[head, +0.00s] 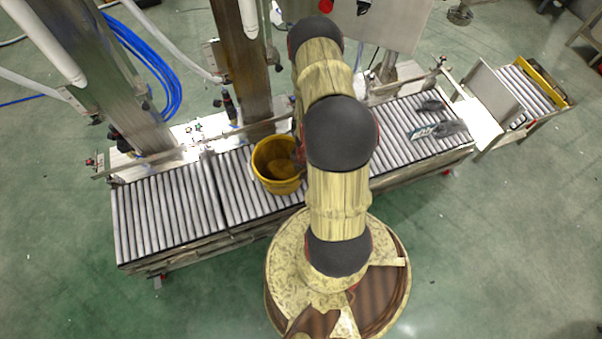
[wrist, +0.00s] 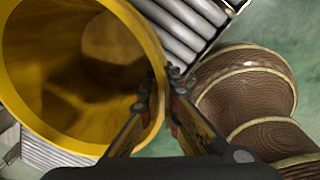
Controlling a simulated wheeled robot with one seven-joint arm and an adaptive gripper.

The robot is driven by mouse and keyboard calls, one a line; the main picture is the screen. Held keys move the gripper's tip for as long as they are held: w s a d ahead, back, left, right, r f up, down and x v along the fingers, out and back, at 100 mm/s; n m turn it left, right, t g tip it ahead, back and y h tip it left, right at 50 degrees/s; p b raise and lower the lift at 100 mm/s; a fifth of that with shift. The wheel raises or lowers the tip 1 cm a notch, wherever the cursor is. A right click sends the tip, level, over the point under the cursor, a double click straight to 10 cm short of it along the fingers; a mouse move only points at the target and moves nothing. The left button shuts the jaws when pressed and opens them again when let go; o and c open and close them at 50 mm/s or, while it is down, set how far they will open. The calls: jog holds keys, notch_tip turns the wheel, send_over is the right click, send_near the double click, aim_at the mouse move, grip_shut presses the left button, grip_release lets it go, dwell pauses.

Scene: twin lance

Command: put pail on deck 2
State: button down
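The yellow pail (head: 278,168) is upright over the middle of the roller conveyor, just left of my arm. I cannot tell whether it rests on the rollers or hangs above them. In the wrist view the pail (wrist: 75,70) fills the left side, its open mouth toward the camera. My gripper (wrist: 170,82) has one finger inside the rim and one outside, closed on the wall. In the head view my gripper is hidden behind the arm. The left roller deck (head: 165,212) is bare. No label shows which deck is deck 2.
The right roller section (head: 400,150) carries dark grey items (head: 450,128) and a small blue-and-white piece. Metal columns (head: 240,60) and white pipes rise behind the conveyor. Blue hoses (head: 160,75) hang at back left. A separate short roller stand (head: 530,90) is at far right.

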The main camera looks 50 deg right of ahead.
jog(key=shift+f, duration=0.15)
jog(key=c, duration=2)
grip_release()
jog(key=shift+c, duration=0.2)
notch_tip(320, 180, up, 12)
jog(key=s+p, duration=0.1)
jog(key=p, duration=0.4)
jog(key=shift+r+p, duration=0.2)
jog(key=shift+p, duration=0.1)
